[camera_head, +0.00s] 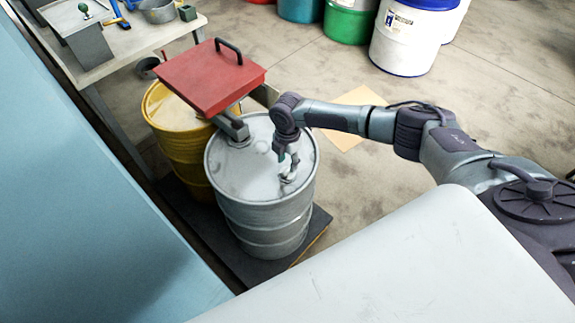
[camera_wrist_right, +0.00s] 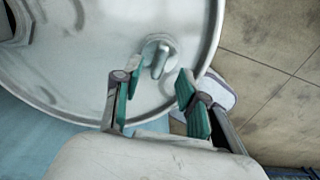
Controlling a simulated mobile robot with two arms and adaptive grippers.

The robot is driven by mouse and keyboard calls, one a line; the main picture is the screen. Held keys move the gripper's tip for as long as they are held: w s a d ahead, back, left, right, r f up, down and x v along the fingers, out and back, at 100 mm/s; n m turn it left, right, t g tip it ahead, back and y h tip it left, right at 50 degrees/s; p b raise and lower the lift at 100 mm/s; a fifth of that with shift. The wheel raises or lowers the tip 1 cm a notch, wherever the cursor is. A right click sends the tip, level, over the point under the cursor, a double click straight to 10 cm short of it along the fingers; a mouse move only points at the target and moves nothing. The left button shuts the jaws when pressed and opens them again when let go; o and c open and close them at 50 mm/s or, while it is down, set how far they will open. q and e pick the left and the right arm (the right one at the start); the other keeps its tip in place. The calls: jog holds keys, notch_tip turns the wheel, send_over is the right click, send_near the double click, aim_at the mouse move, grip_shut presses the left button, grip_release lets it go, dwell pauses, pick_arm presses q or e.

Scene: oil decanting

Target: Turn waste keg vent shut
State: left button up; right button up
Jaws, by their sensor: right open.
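A silver steel keg (camera_head: 262,210) stands upright on a dark platform in the head view. On its lid near the front right rim is a small metal vent fitting with a lever handle (camera_wrist_right: 160,60), seen clearly in the right wrist view. My right gripper (camera_head: 287,163) points down over this fitting and partly hides it. In the right wrist view the gripper's teal-padded fingers (camera_wrist_right: 159,78) are apart, one on each side of the lever's line. I cannot tell whether they touch it. My left gripper is not in view.
A yellow drum (camera_head: 178,140) stands behind left of the silver keg. A red lidded box with a black handle (camera_head: 210,76) sits over the drums. The dark platform (camera_head: 312,232) lies beneath. A workbench (camera_head: 130,42) with tools is at upper left. Several coloured drums (camera_head: 401,42) stand at the back.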

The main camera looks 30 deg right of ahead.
aim_at(288, 169)
jog(key=shift+f, duration=1.8)
grip_shut()
